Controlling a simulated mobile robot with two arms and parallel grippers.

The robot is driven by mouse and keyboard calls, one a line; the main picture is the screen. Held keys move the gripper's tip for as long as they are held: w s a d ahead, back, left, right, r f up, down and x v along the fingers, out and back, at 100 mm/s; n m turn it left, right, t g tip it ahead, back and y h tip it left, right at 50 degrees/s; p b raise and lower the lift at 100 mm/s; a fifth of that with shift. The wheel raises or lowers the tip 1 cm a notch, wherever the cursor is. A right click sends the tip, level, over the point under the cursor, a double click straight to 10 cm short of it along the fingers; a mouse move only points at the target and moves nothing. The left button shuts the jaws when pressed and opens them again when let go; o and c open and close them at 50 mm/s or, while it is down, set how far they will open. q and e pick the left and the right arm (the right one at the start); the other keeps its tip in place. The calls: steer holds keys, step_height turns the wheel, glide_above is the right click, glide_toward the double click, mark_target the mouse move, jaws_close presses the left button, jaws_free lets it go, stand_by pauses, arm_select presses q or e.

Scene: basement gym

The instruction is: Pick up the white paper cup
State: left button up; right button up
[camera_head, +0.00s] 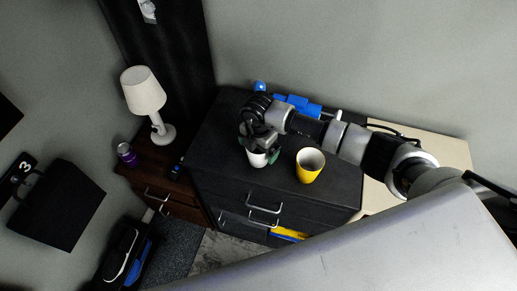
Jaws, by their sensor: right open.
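The white paper cup (257,160) stands on the black cabinet top (215,137), near its front edge. Its upper part is hidden by my right gripper (261,152). My right arm reaches in from the right across the cabinet. The right gripper points down over the cup, with dark green fingertips on either side of it. The gripper is open; whether a finger touches the cup, I cannot tell. My left gripper is not in view.
A yellow cup (308,171) stands just right of the white cup, below my right forearm. Blue objects (298,104) lie at the back by the wall. A lamp (145,95) and purple can (127,155) stand on the brown cabinet at left.

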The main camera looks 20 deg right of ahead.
steer(key=shift+f, duration=0.4)
steer(key=shift+c, duration=0.5)
steer(key=c, duration=0.8)
steer(key=shift+o, duration=0.2)
steer(key=shift+r, duration=0.15)
